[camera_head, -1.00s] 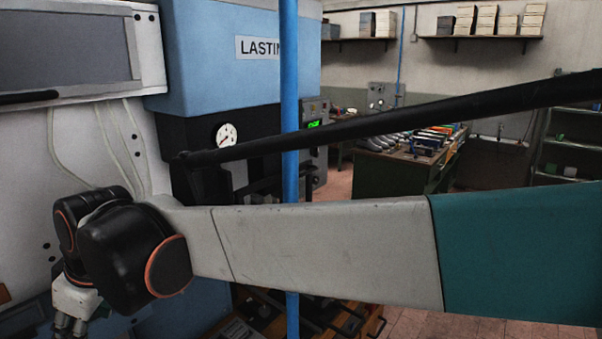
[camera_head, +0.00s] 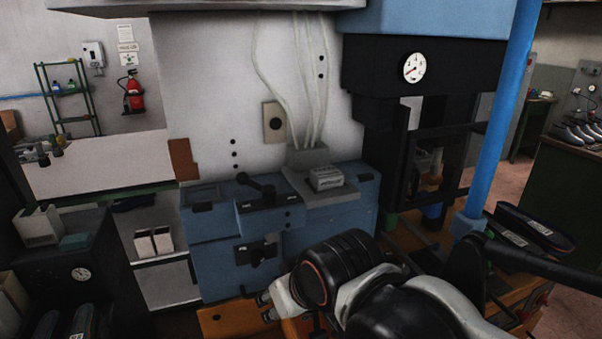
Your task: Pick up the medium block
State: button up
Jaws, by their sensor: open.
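A small light grey block (camera_head: 326,178) with dark lettering on its front sits on the grey ledge (camera_head: 345,196) of the blue machine, right of the middle. The lettering is too small to read surely, so I cannot tell whether this is the medium block. My gripper (camera_head: 266,306) is at the lower middle, in front of the blue machine and lower in the picture than the block, apart from it. Its fingers point left, are spread open and appear empty. My wrist and arm hide part of the orange-brown surface behind them.
The blue machine (camera_head: 215,262) has black levers on its front and top. A blue post (camera_head: 497,125) stands at the right, beside dark shoe-shaped pieces (camera_head: 530,230). A dark cabinet (camera_head: 80,262) with a pale box (camera_head: 38,227) stands at the left.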

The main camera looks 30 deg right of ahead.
aim_at(329, 177)
jog(key=k+j+z, duration=0.15)
jog(key=j+z, duration=0.15)
jog(key=z, duration=0.2)
jog(key=k+j+z, duration=0.15)
jog(key=z, duration=0.35)
jog(key=k+j, duration=0.05)
jog(key=j, duration=0.05)
